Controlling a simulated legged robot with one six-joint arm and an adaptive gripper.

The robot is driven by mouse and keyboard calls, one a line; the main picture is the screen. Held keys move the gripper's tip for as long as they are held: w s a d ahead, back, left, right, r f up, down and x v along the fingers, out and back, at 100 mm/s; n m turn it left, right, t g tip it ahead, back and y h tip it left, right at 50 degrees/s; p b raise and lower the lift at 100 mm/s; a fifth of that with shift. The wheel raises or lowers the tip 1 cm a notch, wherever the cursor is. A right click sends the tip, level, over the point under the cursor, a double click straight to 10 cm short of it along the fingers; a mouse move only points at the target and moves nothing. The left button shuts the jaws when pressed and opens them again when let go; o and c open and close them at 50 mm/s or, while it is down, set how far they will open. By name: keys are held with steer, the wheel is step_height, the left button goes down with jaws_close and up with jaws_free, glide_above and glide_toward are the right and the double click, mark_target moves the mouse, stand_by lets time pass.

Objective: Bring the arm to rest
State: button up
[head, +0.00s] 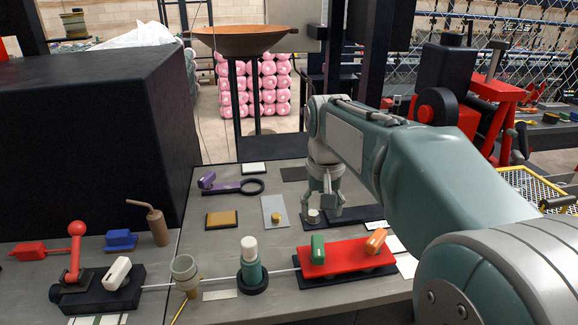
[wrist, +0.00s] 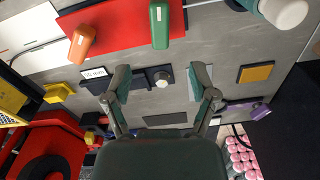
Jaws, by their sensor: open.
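My gripper (head: 322,207) hangs fingers down over the back middle of the grey table (head: 215,250). In the wrist view its two fingers (wrist: 161,84) stand wide apart with nothing held between them. A small pale knob (head: 313,215) on a dark base plate (head: 350,216) lies below the gripper. In the wrist view the knob (wrist: 162,80) shows in the gap between the fingers. I cannot tell how far the fingertips are above it. My arm reaches in from the lower right of the head view, bent down at the wrist.
A red plate (head: 345,262) with a green handle (head: 318,250) and an orange handle (head: 376,241) lies in front of the gripper. A large black box (head: 90,130) stands at far left.

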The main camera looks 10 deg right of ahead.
steer(key=s+f+n+t, duration=0.1)
steer(key=s+f+t, duration=0.1)
steer(key=s, duration=0.8)
steer(key=s+f+n+t, duration=0.1)
steer(key=s+f+t, duration=0.1)
steer(key=s, duration=0.7)
steer(key=shift+s+f+t, duration=0.2)
steer(key=shift+s+t, duration=0.2)
steer(key=shift+t, duration=0.3)
